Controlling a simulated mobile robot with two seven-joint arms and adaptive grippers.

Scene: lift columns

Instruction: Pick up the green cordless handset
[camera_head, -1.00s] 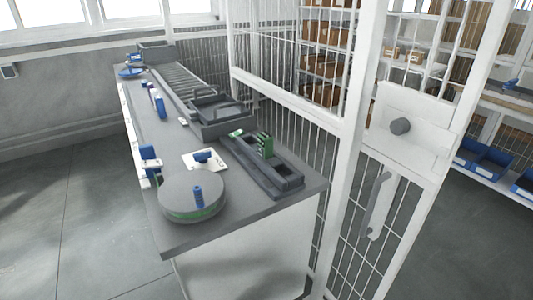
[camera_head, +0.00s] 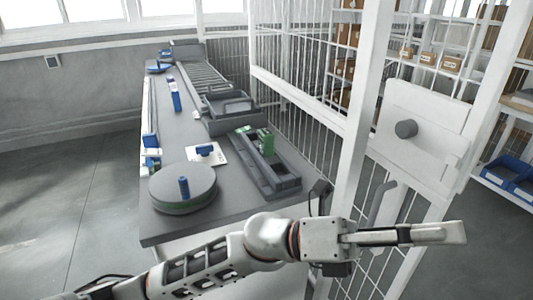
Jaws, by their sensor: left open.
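An upright green block-like object (camera_head: 266,142), which looks like the green cordless handset, stands in a long dark grey cradle (camera_head: 285,184) on the grey table. A smaller green and white piece (camera_head: 243,129) lies at the cradle's far end. My left arm comes in from the lower left across the front of the table. My left gripper (camera_head: 452,233) is open and points right, in front of the wire cage door, well to the right of the handset and apart from it. Nothing shows between its fingers. My right gripper is not in view.
A round grey turntable (camera_head: 183,190) with a blue piece stands at the near left of the table (camera_head: 160,229). A grey tray (camera_head: 229,123) and a roller conveyor (camera_head: 203,76) lie behind the cradle. The cage door (camera_head: 412,142) stands on the right.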

